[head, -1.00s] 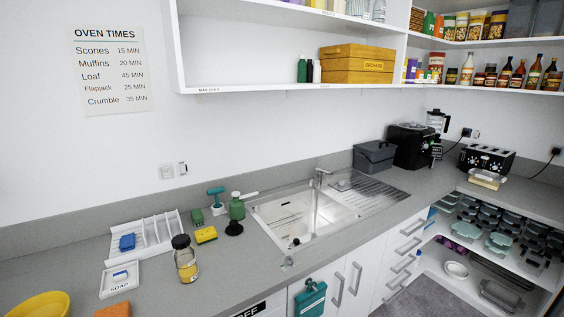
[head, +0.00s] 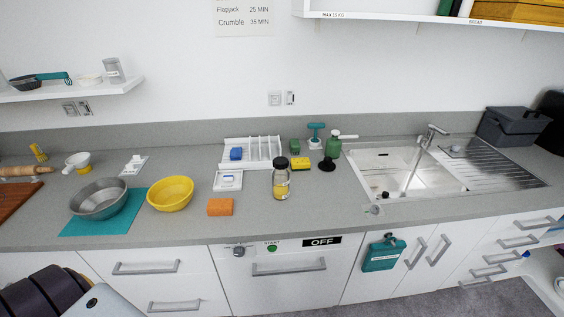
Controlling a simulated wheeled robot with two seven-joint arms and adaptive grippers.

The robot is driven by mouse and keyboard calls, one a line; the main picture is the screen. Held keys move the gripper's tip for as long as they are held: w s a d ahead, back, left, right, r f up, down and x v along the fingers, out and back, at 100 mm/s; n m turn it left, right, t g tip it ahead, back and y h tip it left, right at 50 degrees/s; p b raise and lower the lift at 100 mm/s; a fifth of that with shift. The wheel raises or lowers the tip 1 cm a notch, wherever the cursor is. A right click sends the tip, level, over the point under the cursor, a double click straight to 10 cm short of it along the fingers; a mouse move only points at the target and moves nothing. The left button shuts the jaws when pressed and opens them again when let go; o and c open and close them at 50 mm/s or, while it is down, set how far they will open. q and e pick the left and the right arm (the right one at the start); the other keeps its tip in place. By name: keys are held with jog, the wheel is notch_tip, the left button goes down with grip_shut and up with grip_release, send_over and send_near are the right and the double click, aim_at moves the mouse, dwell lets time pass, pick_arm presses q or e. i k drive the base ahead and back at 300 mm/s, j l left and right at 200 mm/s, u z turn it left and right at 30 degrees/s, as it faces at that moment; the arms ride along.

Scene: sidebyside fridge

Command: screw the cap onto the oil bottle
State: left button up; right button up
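A clear glass bottle (head: 281,184) with a yellowish liquid low inside stands upright on the grey counter, left of the sink. I take it for the oil bottle, but no label is readable. A dark cap (head: 281,163) sits on its top; I cannot tell whether it is screwed tight. No separate loose cap can be made out. Neither of my grippers is in view.
Left of the bottle are an orange sponge (head: 220,207), a yellow bowl (head: 170,193) and a grey bowl (head: 99,198). A white rack (head: 265,152) and a yellow sponge (head: 300,163) are behind it. The sink (head: 398,172) is right.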

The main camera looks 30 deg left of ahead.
aim_at(280, 179)
jog(key=k+j, duration=0.1)
jog(key=j, duration=0.4)
jog(key=k+j+z, duration=0.1)
jog(key=j, duration=0.45)
jog(key=k+j, duration=0.1)
jog(key=j, duration=0.4)
